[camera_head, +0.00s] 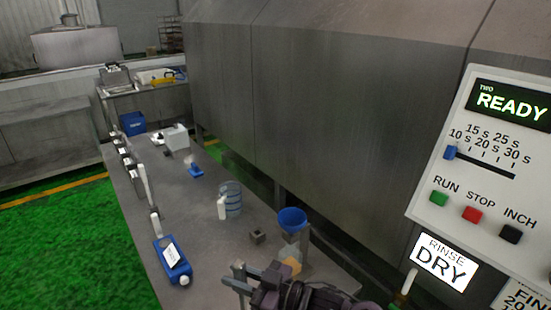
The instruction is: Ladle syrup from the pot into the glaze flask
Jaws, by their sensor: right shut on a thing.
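My right gripper (262,282) is at the bottom middle, over the near end of the grey bench (205,232). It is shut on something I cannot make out. A blue funnel-like cup (292,219) stands just beyond it, with pale grey parts below and an orange piece (290,266) close to the gripper. A ribbed grey-blue vessel (232,195) with a white part on its left side stands upright mid-bench. I cannot tell which vessel is the pot or the glaze flask. No ladle or syrup can be made out. My left gripper is out of view.
A small dark block (257,236) and a blue item (195,170) sit on the bench. A control panel (490,170) reading READY stands at right; a large metal housing (310,100) is behind.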

